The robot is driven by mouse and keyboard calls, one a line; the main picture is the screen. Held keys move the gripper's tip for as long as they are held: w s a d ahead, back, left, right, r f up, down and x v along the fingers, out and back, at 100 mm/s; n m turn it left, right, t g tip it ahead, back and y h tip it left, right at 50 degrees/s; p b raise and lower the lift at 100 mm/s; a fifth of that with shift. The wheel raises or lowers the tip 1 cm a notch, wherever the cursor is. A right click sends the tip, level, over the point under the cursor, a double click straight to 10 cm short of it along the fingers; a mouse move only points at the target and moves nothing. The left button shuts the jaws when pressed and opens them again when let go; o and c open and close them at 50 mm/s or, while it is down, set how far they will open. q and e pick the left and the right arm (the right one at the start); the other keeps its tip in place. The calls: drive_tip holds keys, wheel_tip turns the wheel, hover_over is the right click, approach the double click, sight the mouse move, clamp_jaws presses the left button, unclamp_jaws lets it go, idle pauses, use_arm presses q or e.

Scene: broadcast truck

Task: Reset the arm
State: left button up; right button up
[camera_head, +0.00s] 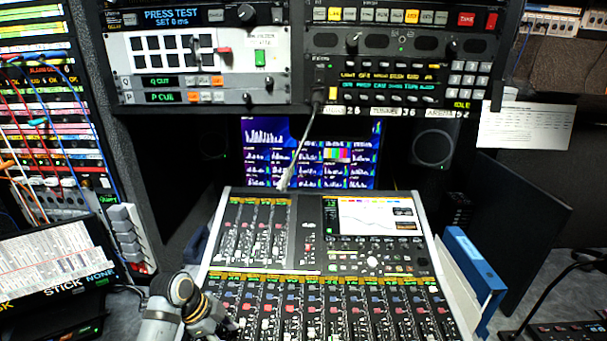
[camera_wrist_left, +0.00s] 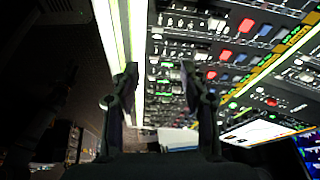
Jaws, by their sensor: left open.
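My left arm (camera_head: 185,305) shows at the bottom of the head view, left of centre, over the front left corner of the mixing console (camera_head: 312,237). Its gripper cannot be made out clearly there. In the left wrist view, my left gripper (camera_wrist_left: 159,75) has its two dark fingers wide apart, with nothing held between them. The console's knobs and faders (camera_wrist_left: 215,50) show behind and to the right of the fingers. How far the fingertips are from the console is unclear. My right arm and right gripper are not in view.
A rack of panels (camera_head: 400,65) hangs above the console, with a gooseneck (camera_head: 300,155) reaching down from it. A monitor (camera_head: 275,155) stands behind. A tablet-like display (camera_head: 55,265) is at left, a patch bay (camera_head: 55,120) beyond it. A blue binder (camera_head: 475,265) stands at right.

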use_arm(q)
drive_tip(key=s+a+f+n+t+y, duration=0.1)
drive_tip(key=s+a+n+y, duration=0.1)
drive_tip(key=s+n, duration=0.65)
drive_tip(key=s+a+f+n+t+y, duration=0.1)
drive_tip(key=s+a+n+y, duration=0.15)
drive_tip(key=s+n, duration=0.55)
drive_tip(key=s+a+f+g, duration=0.1)
drive_tip(key=s+f, duration=0.1)
drive_tip(key=f, duration=1.2)
drive_tip(key=s+a+f, duration=0.2)
drive_tip(key=s+f, duration=0.1)
drive_tip(key=f, duration=1.1)
drive_tip(key=s+f+g, duration=0.1)
drive_tip(key=s+f, duration=1.4)
drive_tip(key=s, duration=0.2)
drive_tip(key=shift+s+a, duration=0.25)
drive_tip(key=shift+a, duration=0.2)
drive_tip(key=shift+y, duration=0.25)
